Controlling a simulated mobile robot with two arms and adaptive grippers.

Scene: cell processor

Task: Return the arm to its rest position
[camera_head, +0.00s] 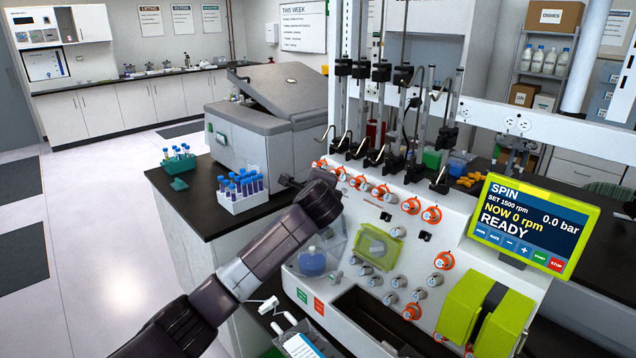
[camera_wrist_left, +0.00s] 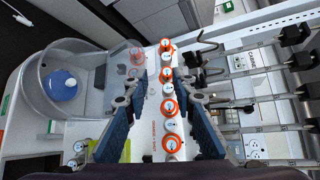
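My left arm (camera_head: 262,255) reaches in from the lower left in the head view. Its wrist end (camera_head: 318,203) is beside the upper left of the white cell processor panel (camera_head: 365,205). The fingers are hidden behind the wrist there. In the left wrist view my left gripper (camera_wrist_left: 164,75) shows two blue-grey fingers spread apart, with nothing held between them. A row of orange-ringed knobs (camera_wrist_left: 170,110) lies beyond and between the fingers; I cannot tell whether any finger touches the panel. My right gripper is in neither view.
A clear box with a blue-capped vessel (camera_head: 313,262) is close to the wrist. A white rack of blue-capped tubes (camera_head: 242,192) and a green rack (camera_head: 178,160) stand on the black bench left. Metal posts with clamps (camera_head: 385,90) rise behind the panel. The floor at left is open.

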